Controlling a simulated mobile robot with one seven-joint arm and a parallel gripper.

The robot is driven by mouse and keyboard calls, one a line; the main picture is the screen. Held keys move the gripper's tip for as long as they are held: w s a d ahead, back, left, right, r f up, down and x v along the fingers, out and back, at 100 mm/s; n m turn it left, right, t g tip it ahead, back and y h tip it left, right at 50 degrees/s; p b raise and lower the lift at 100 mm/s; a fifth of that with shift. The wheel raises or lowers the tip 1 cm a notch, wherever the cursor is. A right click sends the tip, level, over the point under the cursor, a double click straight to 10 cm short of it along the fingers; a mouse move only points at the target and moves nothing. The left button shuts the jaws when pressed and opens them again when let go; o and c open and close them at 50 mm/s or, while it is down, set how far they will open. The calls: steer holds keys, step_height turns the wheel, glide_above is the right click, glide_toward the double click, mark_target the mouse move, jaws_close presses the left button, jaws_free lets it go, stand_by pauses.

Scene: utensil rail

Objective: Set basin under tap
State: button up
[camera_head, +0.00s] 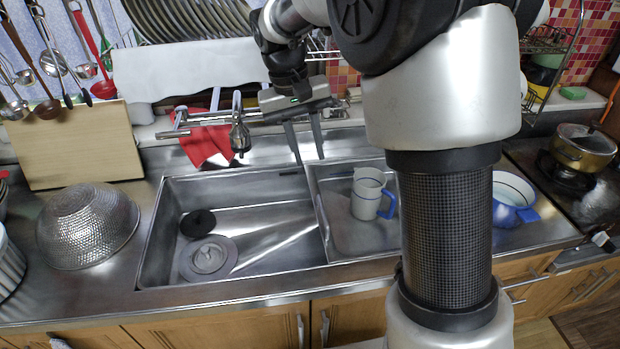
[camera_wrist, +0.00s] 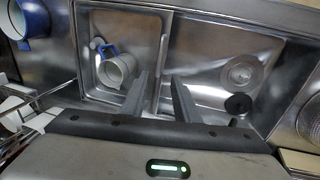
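A white basin with a blue rim and blue handle-like part (camera_head: 513,197) stands on the counter right of the sink, partly hidden behind my arm. A blue and white piece of it (camera_wrist: 28,20) shows at the top left of the wrist view. The metal tap (camera_head: 239,134) hangs over the back of the sink's large left bowl. My gripper (camera_head: 310,161) is open and empty above the divider between the two sink bowls, right of the tap and well left of the basin. Its two fingers (camera_wrist: 158,88) are apart over the divider in the wrist view.
A white jug with a blue handle (camera_head: 367,196) stands in the right sink bowl (camera_head: 345,240). The left bowl (camera_head: 265,220) holds a drain strainer and a black round piece. A metal colander (camera_head: 88,225) lies left; a pot (camera_head: 583,148) is on the stove. Red cloth (camera_head: 205,140) hangs behind.

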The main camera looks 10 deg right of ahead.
mark_target(323, 211)
steer(key=d+f, duration=0.1)
steer(key=f, duration=0.4)
steer(key=d+f+b, duration=0.1)
steer(key=f, duration=0.5)
steer(key=d+f+b, duration=0.1)
steer(key=f, duration=0.5)
steer(key=shift+d+f, duration=0.15)
steer(key=shift+d, duration=0.05)
jaws_close()
